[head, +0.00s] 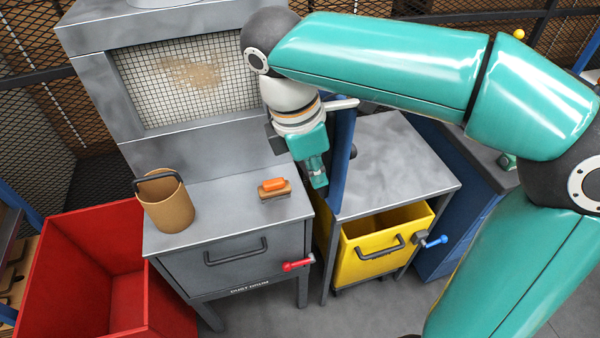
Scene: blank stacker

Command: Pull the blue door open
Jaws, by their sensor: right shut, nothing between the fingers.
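A narrow blue upright panel (342,160), which looks like the blue door seen nearly edge-on, stands at the left edge of the grey-topped table. Its upper part is partly hidden by my right arm. My right gripper (318,178) points down just left of this panel, shut and empty. At this angle I cannot tell whether it touches the panel. A dark handle-like piece (353,152) shows on the panel's right side. My left gripper is not in view.
A grey dust-drum cabinet (195,262) with a mesh front holds a brown bucket (168,207) and an orange-topped brush (274,187). A red bin (85,265) stands left. A yellow drawer (365,265) sits under the bare grey table (400,165). A blue cabinet (455,225) stands right.

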